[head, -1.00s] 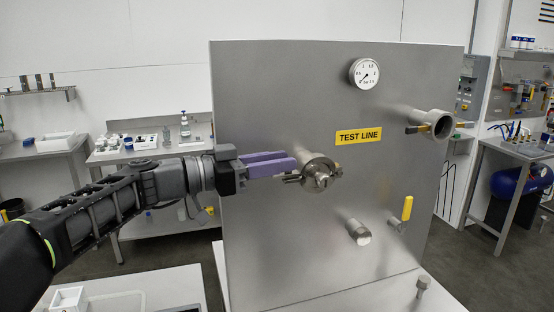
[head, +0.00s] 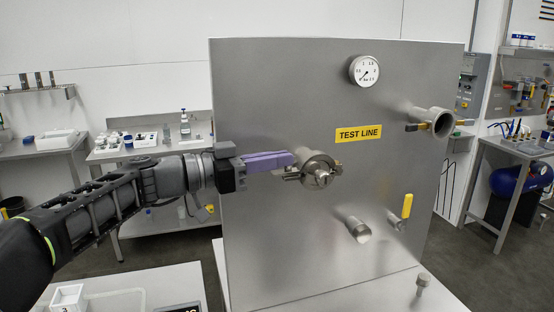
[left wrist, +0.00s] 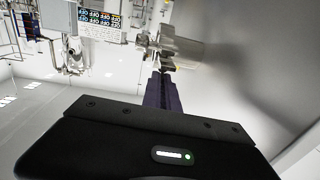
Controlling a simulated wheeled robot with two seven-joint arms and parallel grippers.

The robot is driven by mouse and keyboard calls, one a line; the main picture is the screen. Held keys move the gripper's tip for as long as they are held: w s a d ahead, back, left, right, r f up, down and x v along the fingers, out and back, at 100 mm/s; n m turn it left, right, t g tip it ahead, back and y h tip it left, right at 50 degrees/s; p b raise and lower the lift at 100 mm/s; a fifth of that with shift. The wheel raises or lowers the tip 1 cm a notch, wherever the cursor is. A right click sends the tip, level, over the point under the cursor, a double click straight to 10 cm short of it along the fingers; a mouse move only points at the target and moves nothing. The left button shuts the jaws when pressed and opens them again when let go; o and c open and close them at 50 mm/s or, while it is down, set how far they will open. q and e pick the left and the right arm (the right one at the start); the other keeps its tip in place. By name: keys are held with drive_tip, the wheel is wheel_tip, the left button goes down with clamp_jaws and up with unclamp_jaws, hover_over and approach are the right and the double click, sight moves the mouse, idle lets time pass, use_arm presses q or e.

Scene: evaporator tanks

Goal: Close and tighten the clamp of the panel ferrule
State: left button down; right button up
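The panel ferrule (head: 306,158) is a short steel stub standing out of the panel, with a round clamp (head: 320,172) around its front end. Small brass-toned clamp parts show at its left and right sides. My left gripper (head: 290,159) has purple fingers lying together, with their tips at the clamp's left side. In the left wrist view the tips (left wrist: 163,72) reach the small hardware just below the steel ferrule (left wrist: 182,46). Whether a thin clamp part lies between the tips is hidden. My right gripper is not in view.
The upright steel panel (head: 260,240) carries a gauge (head: 364,71), a yellow TEST LINE label (head: 358,135), another pipe stub (head: 440,121) at upper right, a lower stub (head: 358,230) and a yellow-handled valve (head: 407,206). A small knob (head: 422,281) stands on the table in front.

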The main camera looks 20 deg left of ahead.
use_arm(q)
drive_tip(key=shift+w+m+g+h, duration=0.1)
drive_tip(key=shift+m+g+h, duration=0.2)
idle(0.5)
drive_tip(key=shift+a+m+g+h+b, duration=0.1)
drive_tip(key=shift+m+g+h+b, duration=0.3)
drive_tip(key=shift+g, duration=0.3)
drive_tip(key=c, duration=2.1)
unclamp_jaws()
drive_tip(key=o, duration=0.5)
drive_tip(key=shift+c, duration=0.2)
